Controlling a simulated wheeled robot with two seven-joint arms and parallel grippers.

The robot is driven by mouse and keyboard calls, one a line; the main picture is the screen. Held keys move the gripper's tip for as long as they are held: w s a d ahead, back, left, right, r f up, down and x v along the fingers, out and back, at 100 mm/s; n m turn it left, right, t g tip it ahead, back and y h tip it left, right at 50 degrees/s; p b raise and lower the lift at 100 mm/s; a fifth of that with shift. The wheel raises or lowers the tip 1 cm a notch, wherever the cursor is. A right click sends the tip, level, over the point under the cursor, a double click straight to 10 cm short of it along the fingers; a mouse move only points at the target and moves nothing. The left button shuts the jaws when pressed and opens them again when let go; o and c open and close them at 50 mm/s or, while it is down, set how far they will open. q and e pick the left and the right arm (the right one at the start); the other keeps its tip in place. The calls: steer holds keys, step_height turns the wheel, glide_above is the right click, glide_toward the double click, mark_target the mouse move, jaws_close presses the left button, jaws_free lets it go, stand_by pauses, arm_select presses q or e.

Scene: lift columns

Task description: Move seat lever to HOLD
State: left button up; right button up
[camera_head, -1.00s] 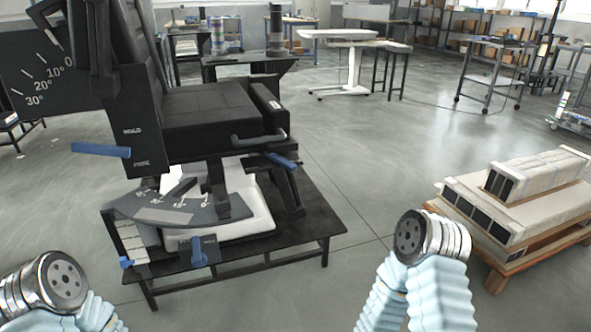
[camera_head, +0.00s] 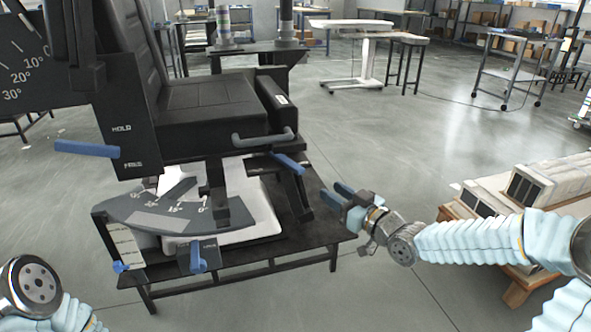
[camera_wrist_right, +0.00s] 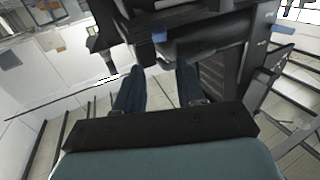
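The black seat (camera_head: 205,103) stands on a dark platform. A blue lever (camera_head: 87,149) sticks out left from its side panel, between a HOLD label (camera_head: 121,128) above and a lower label that looks like FREE. Another blue lever (camera_head: 288,162) is under the seat's right side. I cannot tell for sure which is the seat lever. My right gripper (camera_head: 331,194) is open and empty, right of the under-seat lever and apart from it. In the right wrist view its two fingers (camera_wrist_right: 159,88) are spread, with a blue piece (camera_wrist_right: 160,36) beyond them. My left gripper's fingers are out of view.
Below the seat are a dial plate (camera_head: 170,212) with angle marks, a lower blue lever (camera_head: 198,258) and a small blue knob (camera_head: 120,267). A pallet with long boxes (camera_head: 540,185) is at the right. The floor behind my right gripper is clear.

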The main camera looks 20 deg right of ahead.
mark_target(302, 172)
steer(key=b+x, duration=0.1)
steer(key=x, duration=1.2)
steer(key=shift+w+a+f, duration=0.1)
steer(key=shift+c, duration=0.5)
jaws_close()
